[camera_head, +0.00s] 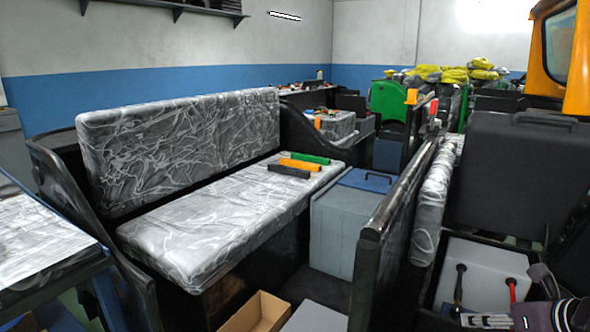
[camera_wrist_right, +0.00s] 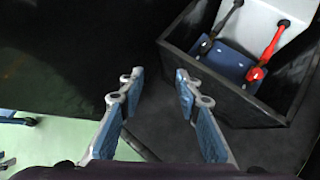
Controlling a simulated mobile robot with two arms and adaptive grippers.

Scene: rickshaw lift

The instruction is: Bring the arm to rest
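My right gripper (camera_head: 487,320) shows at the bottom right edge of the head view, with part of my right arm (camera_head: 545,315) beside it. In the right wrist view its two blue-padded fingers (camera_wrist_right: 155,80) stand apart with nothing between them. It is close to a black open box that holds a white unit (camera_head: 480,265) with one black and one red cable or handle. In the wrist view this white unit (camera_wrist_right: 270,20) lies beyond and to the right of the fingers, not touching them. My left gripper is not in view.
A bench seat (camera_head: 215,215) wrapped in plastic carries green, orange and black bars. A grey box (camera_head: 340,225) stands beside it, and an open cardboard box (camera_head: 262,308) lies in front. A dark upright panel (camera_head: 390,235) stands left of the white unit. A dark case (camera_head: 515,165) stands behind it.

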